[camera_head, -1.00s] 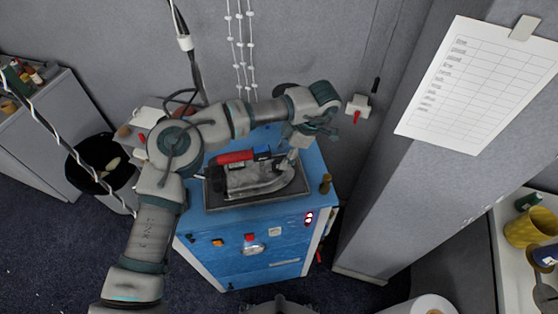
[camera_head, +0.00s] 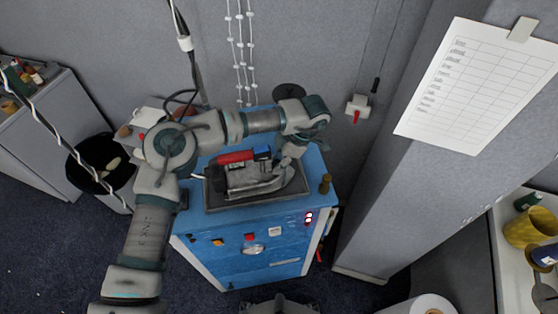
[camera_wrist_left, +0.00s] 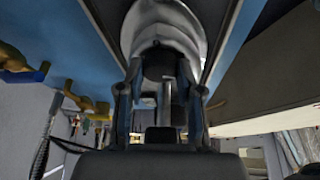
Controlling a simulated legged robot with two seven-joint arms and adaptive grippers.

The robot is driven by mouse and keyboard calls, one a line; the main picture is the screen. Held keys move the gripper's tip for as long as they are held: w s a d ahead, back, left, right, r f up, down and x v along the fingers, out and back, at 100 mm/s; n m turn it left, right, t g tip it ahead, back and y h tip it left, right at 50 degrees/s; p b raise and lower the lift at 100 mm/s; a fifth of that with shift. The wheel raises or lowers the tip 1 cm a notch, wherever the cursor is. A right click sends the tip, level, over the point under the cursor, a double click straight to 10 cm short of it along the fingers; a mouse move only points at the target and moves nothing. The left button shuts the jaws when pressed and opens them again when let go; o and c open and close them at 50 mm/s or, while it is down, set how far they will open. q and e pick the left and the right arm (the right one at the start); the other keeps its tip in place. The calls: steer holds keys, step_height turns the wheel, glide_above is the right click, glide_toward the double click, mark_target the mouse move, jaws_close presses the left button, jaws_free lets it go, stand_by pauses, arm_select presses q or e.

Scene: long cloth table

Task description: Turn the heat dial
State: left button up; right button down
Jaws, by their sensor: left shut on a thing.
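An iron (camera_head: 262,181) with a red handle and a blue part at its end rests on a dark tray (camera_head: 230,207) on top of a blue cabinet. My left gripper (camera_head: 288,160) comes down at the right end of the iron. In the left wrist view its two fingers (camera_wrist_left: 160,98) are closed about a dark part (camera_wrist_left: 158,62) in front of the iron's pale rounded body (camera_wrist_left: 165,22). I cannot tell for sure whether this dark part is the heat dial. My right gripper is not in view.
The blue cabinet (camera_head: 245,265) has buttons, a round silver fitting (camera_head: 253,249) and a lit red display (camera_head: 308,218) on its front. White beaded cords (camera_head: 240,50) hang behind. A black bin (camera_head: 97,165) stands at the left.

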arm_select(q)
steer(key=m+t+b, duration=0.1)
steer(key=m+t, duration=0.1)
steer(key=m, duration=0.3)
steer(key=shift+s+b, duration=0.1)
steer(key=shift+b, duration=0.3)
steer(key=shift+s+m+t+h+b, duration=0.1)
steer(key=shift+m+t+h+b, duration=0.2)
steer(key=shift+m, duration=0.7)
steer(key=shift+m+t+h+b, duration=0.2)
steer(key=shift+m+h+b, duration=0.15)
steer(key=shift+m, duration=0.65)
steer(key=o, duration=1.1)
steer(key=shift+o, duration=0.2)
steer(key=shift+d, duration=0.1)
